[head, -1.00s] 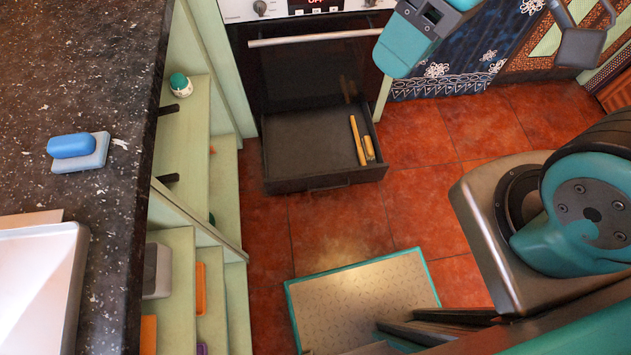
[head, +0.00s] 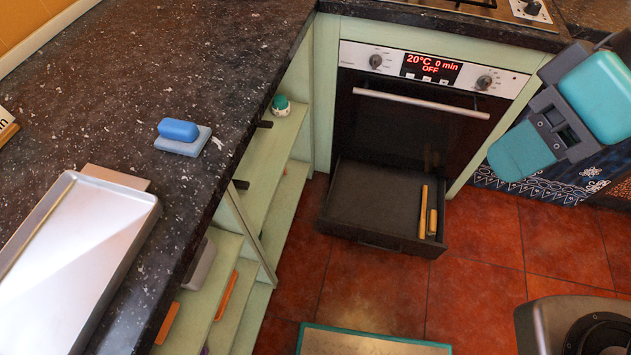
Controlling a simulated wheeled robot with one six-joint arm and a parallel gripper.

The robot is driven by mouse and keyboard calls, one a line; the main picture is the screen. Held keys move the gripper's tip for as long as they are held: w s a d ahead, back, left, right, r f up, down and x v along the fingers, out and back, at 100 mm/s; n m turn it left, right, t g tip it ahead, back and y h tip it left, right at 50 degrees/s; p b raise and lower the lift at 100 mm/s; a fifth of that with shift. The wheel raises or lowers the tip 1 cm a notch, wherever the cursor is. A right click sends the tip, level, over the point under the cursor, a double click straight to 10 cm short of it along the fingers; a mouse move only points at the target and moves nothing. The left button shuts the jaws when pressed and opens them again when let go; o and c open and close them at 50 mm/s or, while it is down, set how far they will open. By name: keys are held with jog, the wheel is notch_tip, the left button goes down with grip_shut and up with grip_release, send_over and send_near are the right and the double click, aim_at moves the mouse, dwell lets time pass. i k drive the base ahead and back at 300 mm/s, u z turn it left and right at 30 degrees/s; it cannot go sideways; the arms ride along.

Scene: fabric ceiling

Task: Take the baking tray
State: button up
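The baking tray (head: 85,255) is a shallow, shiny silver rectangle with a raised rim. It lies flat on the dark speckled counter at the left in the head view, and its lower left part runs out of the picture. My gripper (head: 560,128), teal and dark grey, is at the right side of the view, in front of the oven's right edge. It is far from the tray, with nothing visibly held. I cannot make out from this angle whether its fingers are apart or together.
A blue sponge (head: 179,130) on a grey-blue holder sits on the counter (head: 190,60) beyond the tray. A flat brownish board (head: 116,177) touches the tray's far end. The oven's bottom drawer (head: 375,205) is pulled out over the red tiled floor. Open green shelves (head: 262,195) line the counter's side.

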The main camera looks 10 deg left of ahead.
aim_at(61, 270)
jog(key=u, duration=2.65)
jog(key=k, duration=0.6)
jog(key=z, duration=0.5)
jog(key=i, duration=0.45)
jog(key=u, duration=0.05)
